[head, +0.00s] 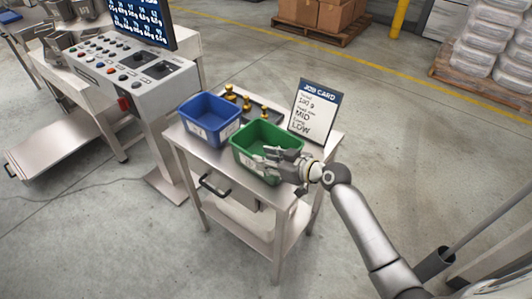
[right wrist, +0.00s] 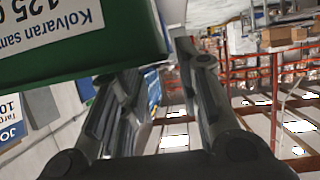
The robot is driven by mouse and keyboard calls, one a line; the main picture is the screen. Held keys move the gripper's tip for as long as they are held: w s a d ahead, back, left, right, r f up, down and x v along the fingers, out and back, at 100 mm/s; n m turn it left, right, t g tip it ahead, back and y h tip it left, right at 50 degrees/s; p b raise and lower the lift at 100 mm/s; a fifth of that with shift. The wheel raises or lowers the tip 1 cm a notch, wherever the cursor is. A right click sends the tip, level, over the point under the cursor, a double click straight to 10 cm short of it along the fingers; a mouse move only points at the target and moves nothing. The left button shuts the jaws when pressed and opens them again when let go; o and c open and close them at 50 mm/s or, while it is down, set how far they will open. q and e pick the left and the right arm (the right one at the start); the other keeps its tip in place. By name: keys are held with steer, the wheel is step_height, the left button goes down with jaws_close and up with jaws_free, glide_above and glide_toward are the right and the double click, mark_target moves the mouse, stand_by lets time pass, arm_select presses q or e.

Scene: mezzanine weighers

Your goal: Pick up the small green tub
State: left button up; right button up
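The small green tub (head: 240,141) stands on the steel side table (head: 233,186) in the head view, right of a blue tub. Its green wall and white label (right wrist: 60,22) fill the upper left of the right wrist view. My right gripper (head: 270,157) is at the tub's front right side in the head view and covers part of that wall. In the right wrist view its two fingers (right wrist: 158,62) are apart, with the tub's edge close to the fingertips. I cannot tell whether they touch it. My left gripper is not in view.
The blue tub (head: 207,119) stands close on the left. Brass weights (head: 246,103) in a dark holder are behind, and an upright job card (head: 313,110) is at the back right. A control console (head: 130,75) stands left of the table.

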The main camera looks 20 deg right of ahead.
mark_target(252, 155)
steer(key=shift+w+a+p, duration=0.3)
steer(key=shift+w+p, duration=0.05)
steer(key=p+x, duration=0.1)
steer(key=x, duration=0.3)
steer(key=shift+a+r, duration=0.15)
steer(key=shift+w+a, duration=0.1)
steer(key=shift+w, duration=0.05)
jaws_close()
